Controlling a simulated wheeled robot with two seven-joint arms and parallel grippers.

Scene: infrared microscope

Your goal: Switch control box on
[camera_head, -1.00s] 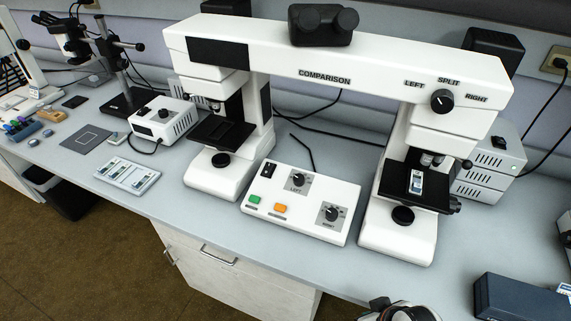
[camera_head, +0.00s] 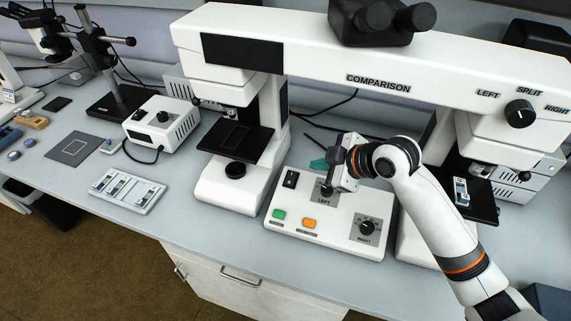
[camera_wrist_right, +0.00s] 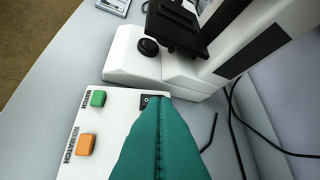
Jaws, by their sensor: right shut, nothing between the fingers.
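The white control box (camera_head: 339,238) sits on the bench between the two stands of the comparison microscope. My right gripper (camera_head: 318,164) is over the box's back edge, just right of the switch, with teal fingers shut and empty. In the right wrist view the fingers (camera_wrist_right: 160,104) point toward the switch (camera_wrist_right: 145,101) and hide part of it. I cannot tell whether they touch it. My left gripper is not in view.
The microscope's left stand (camera_head: 232,190) rises close to the box. Its white bridge (camera_head: 310,62) runs above and behind. Black cables lie behind the box. A slide tray (camera_head: 128,190) lies to the left. The bench in front of the box is a narrow clear strip.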

